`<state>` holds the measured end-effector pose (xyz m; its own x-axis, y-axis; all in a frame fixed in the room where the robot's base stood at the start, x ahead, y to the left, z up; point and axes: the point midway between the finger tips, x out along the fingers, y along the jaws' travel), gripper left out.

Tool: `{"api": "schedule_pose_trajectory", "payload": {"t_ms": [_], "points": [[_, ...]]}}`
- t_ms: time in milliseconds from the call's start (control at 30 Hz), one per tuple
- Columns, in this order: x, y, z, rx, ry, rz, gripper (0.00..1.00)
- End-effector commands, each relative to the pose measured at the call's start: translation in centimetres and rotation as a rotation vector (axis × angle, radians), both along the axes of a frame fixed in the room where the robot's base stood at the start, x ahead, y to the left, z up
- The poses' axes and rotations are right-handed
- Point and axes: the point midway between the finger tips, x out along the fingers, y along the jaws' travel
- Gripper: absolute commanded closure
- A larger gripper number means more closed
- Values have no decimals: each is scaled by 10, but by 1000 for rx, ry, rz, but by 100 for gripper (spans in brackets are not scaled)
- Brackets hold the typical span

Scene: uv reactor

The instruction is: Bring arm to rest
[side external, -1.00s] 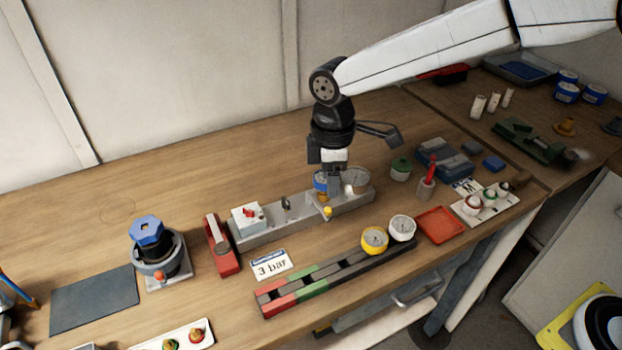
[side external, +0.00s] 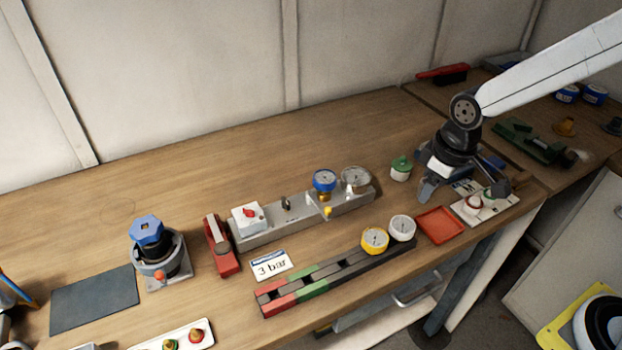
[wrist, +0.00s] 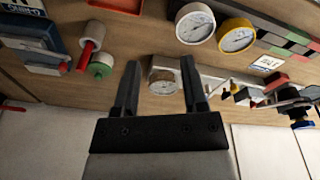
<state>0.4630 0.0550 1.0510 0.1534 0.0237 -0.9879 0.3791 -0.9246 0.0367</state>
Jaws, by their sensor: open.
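My gripper (side external: 428,188) hangs at the right of the bench in the side view, above the area by the dark blue case and the red tray (side external: 440,226). In the wrist view its two fingers (wrist: 160,64) stand apart, with nothing between them. A grey-rimmed gauge (wrist: 163,84) shows behind the gap, some way off. In the side view that gauge (side external: 355,179) and a blue gauge (side external: 324,181) sit on the grey manifold (side external: 270,235), clear of my gripper.
A yellow gauge (side external: 374,239) and a white gauge (side external: 402,228) stand by the coloured strip (side external: 313,290). A green-topped pot (side external: 400,168) stands left of my gripper. A white plate with knobs (side external: 484,208) lies close by it.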

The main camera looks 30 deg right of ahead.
Motion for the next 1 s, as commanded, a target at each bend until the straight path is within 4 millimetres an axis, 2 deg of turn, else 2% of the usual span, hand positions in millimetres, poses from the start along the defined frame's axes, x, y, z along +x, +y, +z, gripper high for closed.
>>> {"api": "schedule_pose_trajectory", "payload": {"t_ms": [33, 200, 400, 1000], "points": [[-12, -12, -2, 7, -9, -64, 45], [-44, -38, -10, 32, -44, -245, 45], [-67, -53, -16, 48, -68, -367, 45], [-72, -55, -18, 52, -72, -389, 45]]}}
